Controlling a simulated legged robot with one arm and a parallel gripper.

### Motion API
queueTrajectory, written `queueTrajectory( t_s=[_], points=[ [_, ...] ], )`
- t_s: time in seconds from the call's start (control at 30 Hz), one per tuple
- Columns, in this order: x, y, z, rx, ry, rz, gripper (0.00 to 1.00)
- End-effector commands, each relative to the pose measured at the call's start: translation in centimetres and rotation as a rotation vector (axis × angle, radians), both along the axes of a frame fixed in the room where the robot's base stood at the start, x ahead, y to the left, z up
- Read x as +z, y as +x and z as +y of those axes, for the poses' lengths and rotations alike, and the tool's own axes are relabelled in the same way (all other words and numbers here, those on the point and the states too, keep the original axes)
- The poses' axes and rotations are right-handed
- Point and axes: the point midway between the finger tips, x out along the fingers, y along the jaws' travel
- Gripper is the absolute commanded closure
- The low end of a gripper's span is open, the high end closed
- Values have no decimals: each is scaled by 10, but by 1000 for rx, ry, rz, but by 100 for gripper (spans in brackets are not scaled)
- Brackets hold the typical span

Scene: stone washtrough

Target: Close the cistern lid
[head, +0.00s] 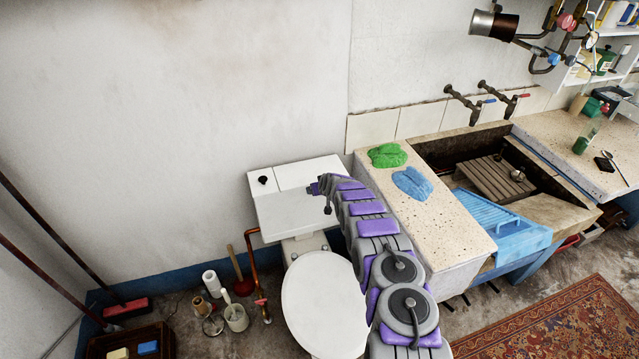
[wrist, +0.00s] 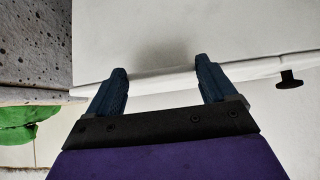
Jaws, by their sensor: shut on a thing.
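The white cistern (head: 290,212) stands against the wall behind the toilet bowl, with a black knob (head: 263,180) at the left of its top. A seam divides the top; the pale cistern lid (head: 300,172) is to its right. My gripper (head: 322,189) is at the lid's front right, partly hidden by my arm. In the wrist view my gripper (wrist: 163,82) has two dark blue fingers spaced apart, at a white edge of the lid (wrist: 163,84). It is shut on that edge. The knob (wrist: 289,79) is to the right. I cannot tell how far the lid is open.
A speckled stone counter (head: 440,215) with green (head: 388,155) and blue (head: 412,183) cloths stands close to the right of the cistern. The closed toilet seat (head: 322,300) is below my arm. A copper pipe (head: 258,270) and a plunger (head: 241,283) stand on the left.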

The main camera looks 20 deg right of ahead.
Motion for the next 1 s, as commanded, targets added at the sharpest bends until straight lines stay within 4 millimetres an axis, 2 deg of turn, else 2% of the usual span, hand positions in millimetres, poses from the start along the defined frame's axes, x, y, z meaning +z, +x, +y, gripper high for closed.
queueTrajectory(
  t_s=[0.03, 0.1, 0.6, 0.63, 0.77, 1.0],
  points=[
    [-12, -5, 2, 3, 5, 18, 70],
    [-16, -5, 3, 3, 5, 20, 70],
    [-24, -8, 3, 5, 8, 31, 70],
    [-24, -8, 3, 5, 8, 31, 12],
    [-20, -6, 2, 3, 7, 22, 0],
    [-14, -4, 1, 2, 4, 13, 0]
  ],
)
